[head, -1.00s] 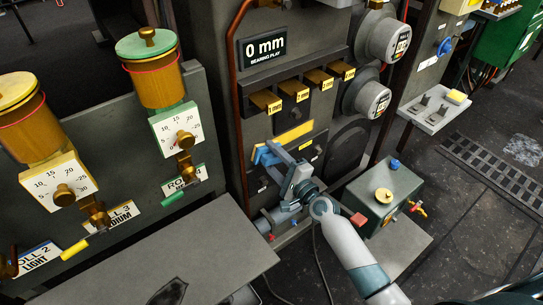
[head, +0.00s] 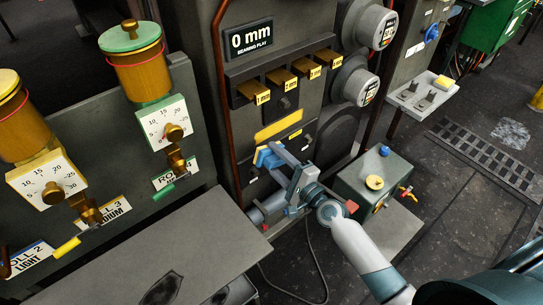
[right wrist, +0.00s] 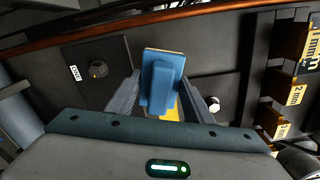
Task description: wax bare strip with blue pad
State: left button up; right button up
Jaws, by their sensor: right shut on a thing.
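My right gripper (head: 288,168) is shut on the blue pad (head: 268,158), close in front of the dark machine panel. In the right wrist view the blue pad (right wrist: 162,82) sits between the two fingers (right wrist: 163,100), its blue grip toward me and a thin tan edge along its top. A yellow strip (head: 278,124) runs across the panel just above the pad in the head view. Part of a yellow surface (right wrist: 168,112) shows behind the pad in the wrist view. I cannot tell whether the pad touches the panel, nor which surface is the bare strip. My left gripper is not in view.
Brass blocks with mm labels (head: 282,78) stick out above the yellow strip. Round gauges (head: 355,88) stand to their right. A green-grey box (head: 374,180) with knobs is right of my gripper. A grey bench top (head: 170,250) lies at the lower left.

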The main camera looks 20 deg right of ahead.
aim_at(279, 164)
jog(key=shift+s+d, duration=0.1)
jog(key=shift+v, duration=1.4)
